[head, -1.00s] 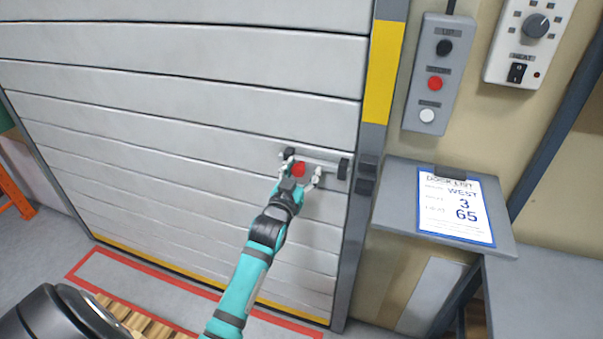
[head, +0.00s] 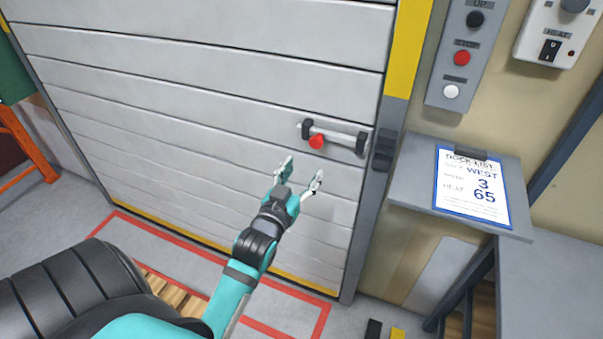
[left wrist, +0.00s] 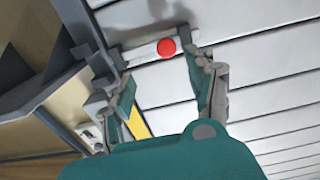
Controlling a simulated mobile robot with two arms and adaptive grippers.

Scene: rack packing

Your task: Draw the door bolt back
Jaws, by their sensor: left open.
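The door bolt (head: 340,137) is a light metal bar in two dark brackets on the grey slatted door. Its red knob (head: 317,142) sits close to the left bracket (head: 306,128). The bar's right end appears to stop around the right bracket (head: 361,143), with a gap before the dark keeper (head: 383,150) on the door frame. My left gripper (head: 302,172) is open and empty, below and left of the knob and apart from it. In the left wrist view, the red knob (left wrist: 166,47) shows beyond the open fingers (left wrist: 162,76). My right gripper is not in view.
A control box (head: 460,58) with black, red and white buttons hangs right of the door. A dock list (head: 472,187) lies on a grey shelf (head: 412,185) below it. Red lines (head: 170,238) mark the floor before the door. An orange stand (head: 25,150) is at left.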

